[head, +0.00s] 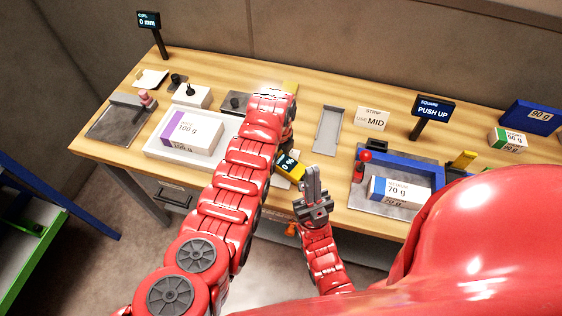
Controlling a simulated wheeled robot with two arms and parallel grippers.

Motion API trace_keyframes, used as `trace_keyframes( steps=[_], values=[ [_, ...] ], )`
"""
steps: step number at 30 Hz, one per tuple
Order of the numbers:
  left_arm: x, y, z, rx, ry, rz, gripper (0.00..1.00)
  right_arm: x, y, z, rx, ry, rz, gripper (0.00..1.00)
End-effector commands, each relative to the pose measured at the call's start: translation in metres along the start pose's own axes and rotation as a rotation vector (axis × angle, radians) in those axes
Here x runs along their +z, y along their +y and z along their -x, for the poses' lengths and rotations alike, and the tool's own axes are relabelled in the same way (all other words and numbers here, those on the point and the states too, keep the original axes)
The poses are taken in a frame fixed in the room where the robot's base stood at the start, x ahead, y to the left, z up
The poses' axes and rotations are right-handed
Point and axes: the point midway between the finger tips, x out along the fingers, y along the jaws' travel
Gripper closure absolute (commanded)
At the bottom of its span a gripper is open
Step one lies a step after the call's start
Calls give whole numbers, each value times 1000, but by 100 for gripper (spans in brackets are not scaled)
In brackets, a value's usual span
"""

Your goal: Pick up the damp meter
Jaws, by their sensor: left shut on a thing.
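The damp meter (289,166) is a yellow and black handheld device with a small lit display, near the front edge of the table at the middle. My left arm reaches over the table and bends down at its wrist. My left gripper (287,148), mostly hidden by the arm, is shut on the damp meter. Whether the meter touches the table is hard to tell. My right gripper (312,178) is just right of the meter, its grey fingers together, pointing up and holding nothing visible.
A white tray (152,147) with a 100 g ream (191,134) lies left of my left arm. A blue-framed station (405,162) with a 70 g ream (400,192) and a red-knobbed lever (365,157) is at right. A grey tray (328,130) and signs stand behind.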

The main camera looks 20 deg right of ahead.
Motion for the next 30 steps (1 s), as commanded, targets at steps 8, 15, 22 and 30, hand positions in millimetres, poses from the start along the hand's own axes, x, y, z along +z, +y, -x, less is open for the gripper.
trace_keyframes(
  steps=[8, 15, 22, 30],
  values=[
    [0, 0, 0, 0, 0, 0, 97, 0, 0, 0, 0, 0, 0, 100],
    [1, -1, 3, -3, -2, 0, 97, 1, 0, 3, 0, 0, 0, 100],
    [1, -1, 17, -6, -3, -1, 97, 3, -1, 18, 0, 0, 0, 100],
    [-17, 23, 42, -2, -2, -1, 97, 0, 0, 2, 0, 0, 0, 100]
  ],
)
